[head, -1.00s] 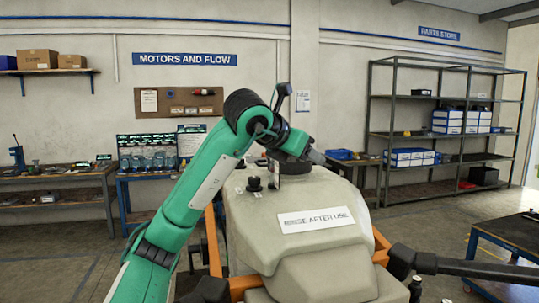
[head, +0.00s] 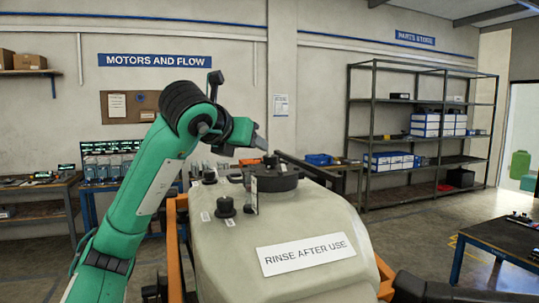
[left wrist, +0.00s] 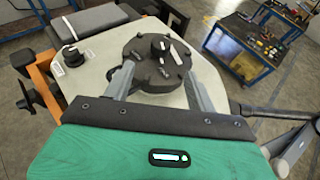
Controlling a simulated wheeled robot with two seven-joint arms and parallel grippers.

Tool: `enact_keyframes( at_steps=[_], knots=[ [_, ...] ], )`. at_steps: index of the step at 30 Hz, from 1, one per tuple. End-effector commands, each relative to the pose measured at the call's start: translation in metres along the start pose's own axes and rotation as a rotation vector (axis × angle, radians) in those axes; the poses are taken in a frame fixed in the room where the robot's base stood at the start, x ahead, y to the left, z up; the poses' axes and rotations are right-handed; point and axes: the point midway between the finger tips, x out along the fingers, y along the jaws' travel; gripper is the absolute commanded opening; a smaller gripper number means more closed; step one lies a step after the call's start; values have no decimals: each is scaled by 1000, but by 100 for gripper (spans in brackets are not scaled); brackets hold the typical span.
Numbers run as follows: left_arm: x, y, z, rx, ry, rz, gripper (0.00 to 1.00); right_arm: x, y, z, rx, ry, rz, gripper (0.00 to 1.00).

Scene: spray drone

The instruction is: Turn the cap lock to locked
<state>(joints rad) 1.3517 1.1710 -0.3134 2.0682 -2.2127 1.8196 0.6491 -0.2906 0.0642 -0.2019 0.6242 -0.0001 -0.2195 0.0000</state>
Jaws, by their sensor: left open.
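The beige tank (head: 215,250) of the spray drone carries a sign reading RINSE AFTER USE. On its top is a round black cap (head: 285,182), which also shows in the left wrist view (left wrist: 150,76), with a small black knob (left wrist: 160,47) and pale marks on it. A separate black knob (head: 225,208) stands beside it with small white labels, also seen in the left wrist view (left wrist: 72,55). My left gripper (head: 262,143) is open above the cap. In the left wrist view its fingers (left wrist: 160,76) lie either side of the cap, apparently empty. The lock's setting is unreadable.
Orange frame bars (head: 176,240) flank the tank. A dark worktable (head: 505,238) stands at the right and a shelf rack (head: 425,135) at the back. Benches line the left wall. Floor is open between tank and rack.

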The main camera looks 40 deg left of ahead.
Motion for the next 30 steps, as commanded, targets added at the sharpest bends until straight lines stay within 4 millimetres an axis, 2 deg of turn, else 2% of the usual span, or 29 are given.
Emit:
enact_keyframes(
  at_steps=[5, 8, 14, 17, 21, 25, 30],
  knots=[
    [10, 0, 0, 0, 3, 1, 57, -3, 6, 4, -3, -5, 6, 0],
    [24, 0, 0, 0, 6, 1, 57, -6, 13, 12, -5, -15, 13, 0],
    [64, 0, 1, 1, 7, 1, 57, -18, 22, 28, -8, -38, 23, 0],
    [86, 0, 1, 2, 7, 1, 57, -24, 23, 26, -7, -36, 24, 0],
    [111, 0, 1, 1, 4, 0, 57, -31, 18, 13, -5, -21, 18, 0],
    [127, 0, 1, 0, 3, 0, 57, -35, 8, 3, 0, -8, 8, 0],
    [138, 0, 0, 0, 2, 0, 57, -37, 4, 4, -1, -9, 4, 0]
  ],
)
